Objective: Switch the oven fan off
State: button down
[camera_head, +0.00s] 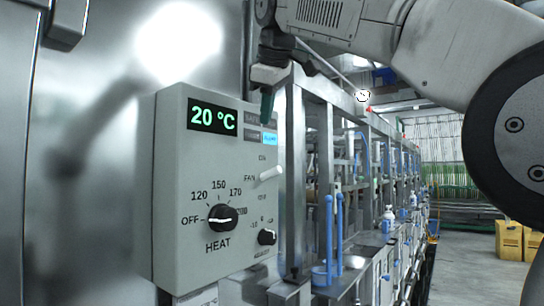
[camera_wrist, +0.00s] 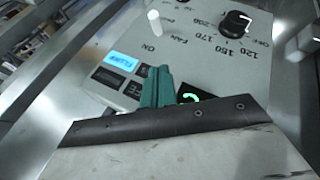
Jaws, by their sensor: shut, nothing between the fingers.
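A grey control box (camera_head: 170,190) is mounted on the left. Its fan switch is a white lever (camera_head: 271,172) beside the word FAN, below the word ON; in the head view its tip points right and slightly up. The lever also shows near the top of the wrist view (camera_wrist: 154,22). My gripper (camera_head: 267,105) has green fingers, closed together and empty, near the top right of the box, above the lever. In the wrist view the fingertips (camera_wrist: 157,88) are over the panel near the lit label, apart from the lever.
A green display (camera_head: 212,120) reads 20 °C. A blue label (camera_head: 270,139) is lit. The black HEAT knob (camera_head: 223,218) has its white mark toward OFF. A smaller black knob (camera_head: 267,237) sits lower right. A metal frame (camera_head: 296,180) stands close right of the box.

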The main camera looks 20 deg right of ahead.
send_over(270, 174)
jog(key=s+a, duration=0.3)
notch_tip(270, 174, down, 6)
jog(key=shift+w+d+f, duration=0.25)
jog(key=shift+d+f, duration=0.5)
jog(key=shift+f, duration=0.1)
jog(key=shift+w+d+f, duration=0.2)
jog(key=shift+d+f, duration=0.5)
jog(key=shift+f, duration=0.15)
jog(key=shift+a, duration=0.15)
